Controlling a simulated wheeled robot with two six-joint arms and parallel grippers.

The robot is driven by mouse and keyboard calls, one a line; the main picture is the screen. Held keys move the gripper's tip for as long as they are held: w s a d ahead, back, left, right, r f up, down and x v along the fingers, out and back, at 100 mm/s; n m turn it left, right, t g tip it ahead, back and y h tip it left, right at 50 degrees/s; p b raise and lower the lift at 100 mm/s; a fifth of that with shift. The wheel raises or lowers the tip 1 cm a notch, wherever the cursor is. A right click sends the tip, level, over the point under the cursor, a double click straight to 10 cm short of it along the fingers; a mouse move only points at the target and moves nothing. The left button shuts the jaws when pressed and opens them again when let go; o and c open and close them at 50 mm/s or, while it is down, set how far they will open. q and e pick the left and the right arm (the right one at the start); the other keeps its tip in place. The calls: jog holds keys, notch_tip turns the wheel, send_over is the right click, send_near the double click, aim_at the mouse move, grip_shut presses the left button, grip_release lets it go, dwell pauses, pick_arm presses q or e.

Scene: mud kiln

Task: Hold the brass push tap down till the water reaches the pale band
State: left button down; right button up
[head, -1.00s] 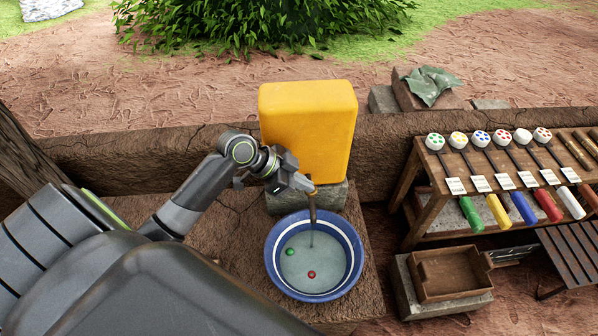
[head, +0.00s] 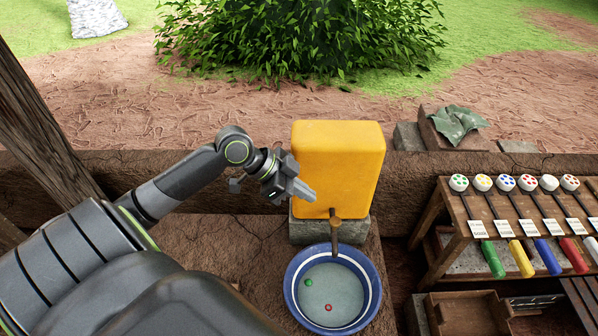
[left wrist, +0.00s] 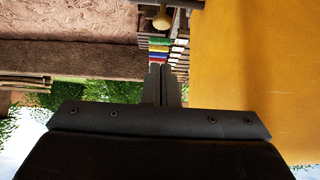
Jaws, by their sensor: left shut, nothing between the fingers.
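The yellow water container (head: 338,160) stands on a stone block behind the basin. The brass push tap (head: 335,224) juts from its lower front. Its round knob (left wrist: 162,22) shows at the top of the left wrist view. The blue basin (head: 291,292) stands under the tap. A pale band (head: 376,298) rings its inner wall. Water (head: 335,290) lies inside; I cannot tell exactly how its edge meets the band. No stream clearly shows. My left gripper (head: 311,195) is shut and empty, above and left of the tap, apart from it. It also shows in the left wrist view (left wrist: 161,85).
A green ring (head: 308,282) and a red ring (head: 328,307) are in the basin water. A wooden rack (head: 432,235) with several coloured tools stands at the right. A low mud wall (head: 240,168) runs behind. A wooden tray (head: 465,312) is at the lower right.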

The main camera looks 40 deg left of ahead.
pick_arm(q)
jog(key=shift+v, duration=1)
